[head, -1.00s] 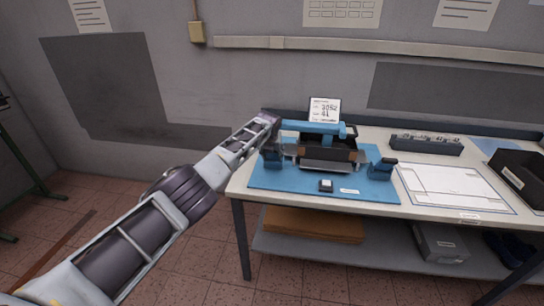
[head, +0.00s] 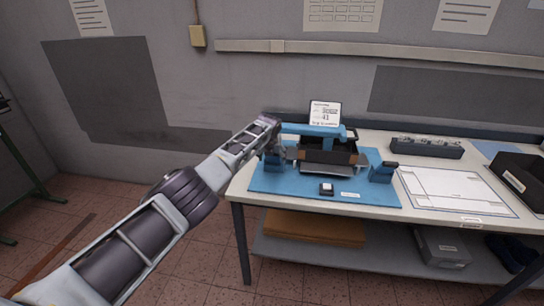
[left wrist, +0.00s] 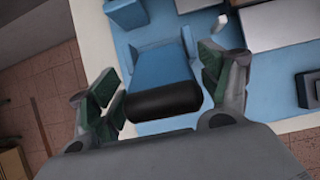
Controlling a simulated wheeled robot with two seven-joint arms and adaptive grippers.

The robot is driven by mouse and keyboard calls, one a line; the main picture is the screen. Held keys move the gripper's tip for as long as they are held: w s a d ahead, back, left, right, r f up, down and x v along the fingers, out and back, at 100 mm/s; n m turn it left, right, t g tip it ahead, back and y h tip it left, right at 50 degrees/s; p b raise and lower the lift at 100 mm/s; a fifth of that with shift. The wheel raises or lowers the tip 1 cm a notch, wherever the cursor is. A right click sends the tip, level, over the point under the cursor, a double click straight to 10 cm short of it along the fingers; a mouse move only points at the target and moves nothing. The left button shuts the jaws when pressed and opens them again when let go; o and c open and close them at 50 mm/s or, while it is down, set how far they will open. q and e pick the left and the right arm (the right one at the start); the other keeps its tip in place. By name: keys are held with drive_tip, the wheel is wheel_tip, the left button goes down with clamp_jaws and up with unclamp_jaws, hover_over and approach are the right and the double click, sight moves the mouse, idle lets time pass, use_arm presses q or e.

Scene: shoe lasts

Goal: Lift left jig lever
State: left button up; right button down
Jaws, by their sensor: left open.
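The left jig lever, blue with a black rounded grip end (left wrist: 165,100), lies between the two fingers of my left gripper (left wrist: 160,78) in the left wrist view. The fingers are spread, one on each side; a gap shows on the left, and contact on the right is hard to tell. In the head view my left gripper (head: 284,152) is over the left side of the blue jig base (head: 285,184), and it partly hides the lever (head: 272,164). The right jig lever (head: 382,172), blue with a dark top, stands at the base's right side. My right gripper is out of view.
A dark jig body with a blue top bar (head: 315,129) sits mid-base, close to my gripper. A small black button box (head: 326,189) is at the front. A card (head: 324,114) stands behind. White outlined sheet (head: 455,190), grey tray (head: 427,148) and black bin (head: 518,178) are to the right.

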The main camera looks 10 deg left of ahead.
use_arm(q)
drive_tip(key=shift+r, duration=0.15)
drive_tip(key=v, duration=1.1)
drive_tip(key=shift+s+r, duration=0.25)
drive_tip(key=shift+s, duration=0.05)
idle(0.9)
drive_tip(key=shift+a, duration=0.1)
